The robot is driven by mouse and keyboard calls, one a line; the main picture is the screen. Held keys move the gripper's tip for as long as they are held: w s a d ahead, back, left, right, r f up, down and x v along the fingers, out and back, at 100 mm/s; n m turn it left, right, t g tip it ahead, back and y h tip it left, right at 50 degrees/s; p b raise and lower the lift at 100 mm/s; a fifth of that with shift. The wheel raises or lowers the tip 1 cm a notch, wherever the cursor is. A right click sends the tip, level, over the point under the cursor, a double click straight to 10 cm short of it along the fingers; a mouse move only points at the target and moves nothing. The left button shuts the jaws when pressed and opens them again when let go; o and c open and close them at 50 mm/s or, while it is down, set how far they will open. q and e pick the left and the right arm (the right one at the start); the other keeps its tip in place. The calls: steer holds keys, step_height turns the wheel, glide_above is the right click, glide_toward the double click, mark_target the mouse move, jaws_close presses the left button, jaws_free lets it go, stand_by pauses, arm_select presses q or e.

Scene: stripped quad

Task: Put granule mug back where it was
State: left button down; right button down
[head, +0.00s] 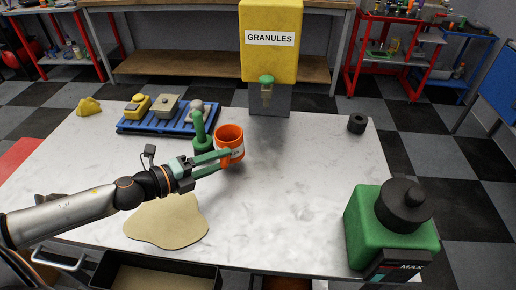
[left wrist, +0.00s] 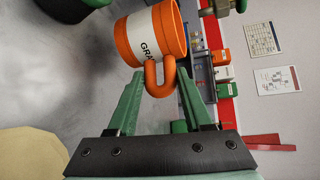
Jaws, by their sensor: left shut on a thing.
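The granule mug (head: 229,136) is orange with a white label band and stands upright near the middle of the white table. My left gripper (head: 222,158) reaches it from the left with its green fingers. In the left wrist view the mug (left wrist: 150,36) shows part of its lettering, and its handle lies between the fingertips, which are shut on it. I cannot tell whether the mug's base touches the table. The yellow dispenser (head: 271,58) marked GRANULES stands at the back edge. My right gripper is not in view.
A green post-like object (head: 200,130) stands close left of the mug. A blue tray (head: 125,128) holds several items behind it. A tan patch (head: 168,222) lies in front. A green machine (head: 365,225) stands front right, a black ring (head: 357,123) back right. The table's right middle is clear.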

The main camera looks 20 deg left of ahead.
arm_select(q)
steer(key=w+d+p, duration=0.1)
steer(key=w, duration=0.2)
steer(key=w+d+p, duration=0.1)
steer(key=w+d, duration=0.1)
steer(key=w, duration=0.1)
steer(key=w+d+p, duration=0.2)
steer(key=w, duration=0.2)
steer(key=shift+d+r, duration=0.2)
steer(key=shift+d, duration=0.05)
steer(key=shift+w+d+f, duration=0.2)
steer(key=shift+w+d, duration=0.05)
steer(key=shift+w, duration=0.15)
step_height(320, 180, down, 4)
steer(key=shift+r+b, duration=0.2)
steer(key=shift+b, duration=0.5)
steer(key=shift+r, duration=0.1)
steer(key=c, duration=0.6)
jaws_free()
steer(key=shift+s+a, duration=0.1)
steer(key=shift+s, duration=0.05)
